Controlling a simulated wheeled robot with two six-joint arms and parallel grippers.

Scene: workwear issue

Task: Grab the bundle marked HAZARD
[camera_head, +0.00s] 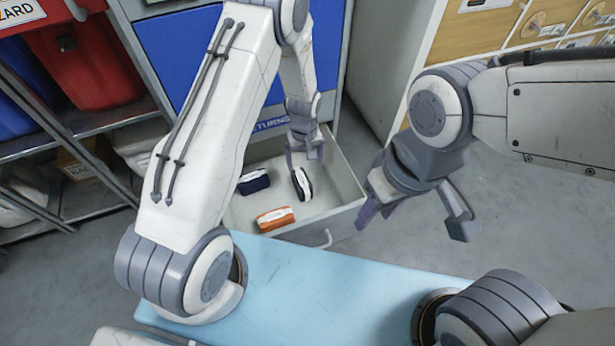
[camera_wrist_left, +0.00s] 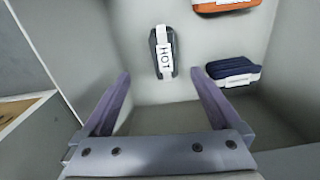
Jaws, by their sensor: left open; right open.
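Three bundles lie apart in an open grey drawer (camera_head: 335,205): a dark grey or black one (camera_head: 301,184), an orange one (camera_head: 275,218) and a navy one (camera_head: 254,182). In the left wrist view the dark bundle (camera_wrist_left: 162,52) has a white label reading HOT. The labels on the orange bundle (camera_wrist_left: 224,4) and navy bundle (camera_wrist_left: 233,72) are not legible. My left gripper (camera_head: 305,158) is open and empty above the drawer, by the dark bundle; its fingers (camera_wrist_left: 160,78) also show in the wrist view. My right gripper (camera_head: 415,218) is open and empty, right of the drawer.
Metal shelving (camera_head: 100,130) is left of the drawer's blue-fronted cabinet (camera_head: 185,50). A light blue surface (camera_head: 320,290) lies in front. Open floor (camera_head: 535,215) is at right.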

